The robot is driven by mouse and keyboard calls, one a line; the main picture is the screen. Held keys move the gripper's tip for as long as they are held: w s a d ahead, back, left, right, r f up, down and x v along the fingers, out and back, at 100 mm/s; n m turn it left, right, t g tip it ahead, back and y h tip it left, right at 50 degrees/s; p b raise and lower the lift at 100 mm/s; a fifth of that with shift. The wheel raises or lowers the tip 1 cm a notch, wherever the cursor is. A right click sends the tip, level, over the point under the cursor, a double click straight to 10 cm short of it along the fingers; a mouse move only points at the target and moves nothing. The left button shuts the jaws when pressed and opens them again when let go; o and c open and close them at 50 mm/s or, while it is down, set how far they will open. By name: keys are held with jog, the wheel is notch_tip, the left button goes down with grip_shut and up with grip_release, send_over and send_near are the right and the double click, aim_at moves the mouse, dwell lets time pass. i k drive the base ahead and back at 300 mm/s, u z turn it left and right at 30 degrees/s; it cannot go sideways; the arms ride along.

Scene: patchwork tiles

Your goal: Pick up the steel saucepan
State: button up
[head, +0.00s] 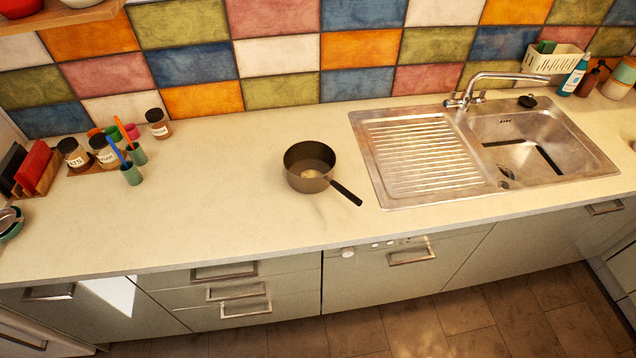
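The steel saucepan (308,182) stands upright on the pale countertop (230,205), left of the sink's ribbed drainer, in the head view. Its body is dull grey-brown metal. Its dark handle (346,193) points to the lower right, toward the counter's front edge. A small light patch shows inside on the bottom; I cannot tell whether it is a reflection or some content. My gripper is not in view.
A steel sink (522,150) with drainer (419,155) and tap (490,85) lies to the right. Spice jars (104,150) and small green cups (131,173) stand at the left. The counter around the pan is clear. Cabinets (230,290) run below the counter edge.

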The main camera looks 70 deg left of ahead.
aim_at(305, 149)
jog(key=k, duration=1.95)
jog(key=u, duration=1.7)
jog(key=i, duration=0.8)
jog(key=z, duration=0.2)
